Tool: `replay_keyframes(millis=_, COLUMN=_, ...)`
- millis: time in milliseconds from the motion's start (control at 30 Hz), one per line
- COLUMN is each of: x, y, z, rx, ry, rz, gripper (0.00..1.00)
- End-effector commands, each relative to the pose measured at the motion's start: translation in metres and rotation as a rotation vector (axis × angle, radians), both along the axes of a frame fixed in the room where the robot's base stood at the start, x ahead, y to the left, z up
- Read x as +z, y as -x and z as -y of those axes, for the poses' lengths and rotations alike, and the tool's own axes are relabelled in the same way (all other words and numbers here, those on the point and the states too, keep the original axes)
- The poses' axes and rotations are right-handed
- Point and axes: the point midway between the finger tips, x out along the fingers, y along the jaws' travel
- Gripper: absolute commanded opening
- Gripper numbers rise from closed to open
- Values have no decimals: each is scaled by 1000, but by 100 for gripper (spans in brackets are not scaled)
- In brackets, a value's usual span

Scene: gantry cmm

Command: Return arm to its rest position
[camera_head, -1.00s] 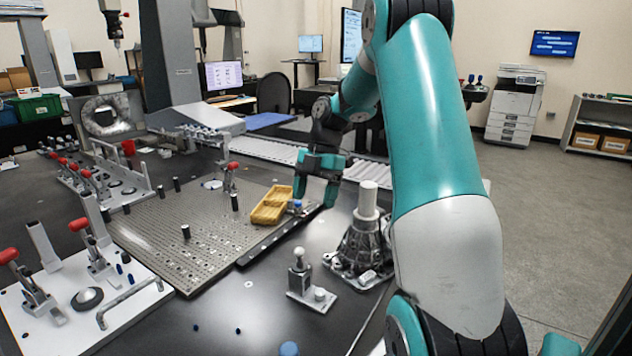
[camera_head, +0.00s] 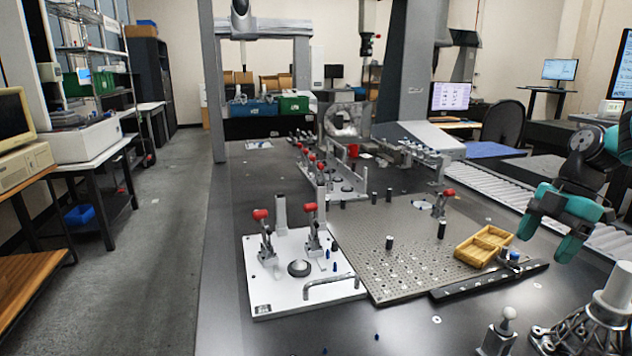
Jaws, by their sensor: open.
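My gripper (camera_head: 557,243) is at the right of the head view, teal, fingers apart and pointing down. It is open and nothing shows between its fingers. It hangs to the right of a yellow divided tray (camera_head: 484,246) that sits at the right edge of the perforated metal plate (camera_head: 400,262). A small blue-topped part (camera_head: 514,256) stands beside the tray, on or next to a black rail (camera_head: 490,281). Most of my arm lies outside the right edge of the view.
A white fixture plate (camera_head: 278,270) with red-handled clamps stands left of the perforated plate. A ball-topped post (camera_head: 500,332) and a dark cast part with a pale cylinder (camera_head: 611,292) stand at front right. A roller conveyor (camera_head: 500,184) runs behind. The left floor aisle is clear.

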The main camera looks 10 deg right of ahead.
Motion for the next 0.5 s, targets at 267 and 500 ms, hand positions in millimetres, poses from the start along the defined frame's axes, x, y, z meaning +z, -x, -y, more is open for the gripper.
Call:
replay_keyframes(millis=267, x=81, y=27, z=-186, rx=-361, ry=58, rz=-119, gripper=72)
replay_keyframes(millis=500, x=115, y=128, z=-304, rx=-750, ry=59, rz=-242, gripper=72)
